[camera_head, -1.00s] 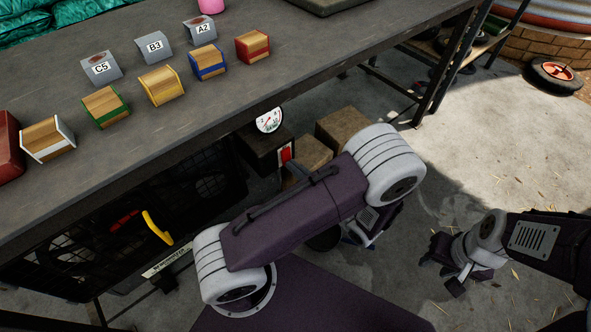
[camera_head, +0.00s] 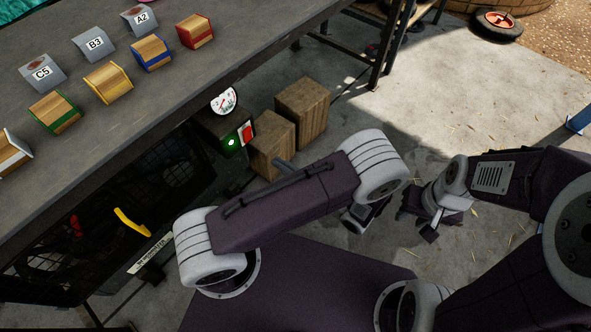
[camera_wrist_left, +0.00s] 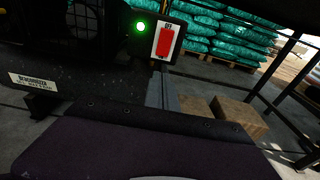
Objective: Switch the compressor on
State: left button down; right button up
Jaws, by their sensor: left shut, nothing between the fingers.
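The compressor's dark control box (camera_head: 215,133) sits below the bench edge, with a round white gauge (camera_head: 223,100) on top. Its red switch (camera_head: 248,132) is on a white plate, and a green lamp (camera_head: 231,142) beside it glows. In the left wrist view the red switch (camera_wrist_left: 165,41) and the lit green lamp (camera_wrist_left: 141,27) are clear. My left gripper (camera_wrist_left: 161,84) is shut and empty, its grey fingers just below the switch plate, apparently clear of it. In the head view my left gripper (camera_head: 283,165) is mostly behind my arm. My right gripper (camera_head: 418,225) hangs open and empty over the floor.
The bench (camera_head: 120,125) carries several coloured wooden blocks and labelled stands. Two wooden boxes (camera_head: 302,108) stand on the floor beside the compressor. A black mesh-sided unit (camera_head: 125,215) with a yellow handle (camera_head: 131,220) is under the bench. The concrete floor at right is open.

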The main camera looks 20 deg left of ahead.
pick_arm(q)
jog(key=v, duration=0.2)
jog(key=f+p+v, duration=0.1)
jog(key=v, duration=0.1)
jog(key=shift+s+d, duration=0.15)
jog(key=shift+d, duration=0.2)
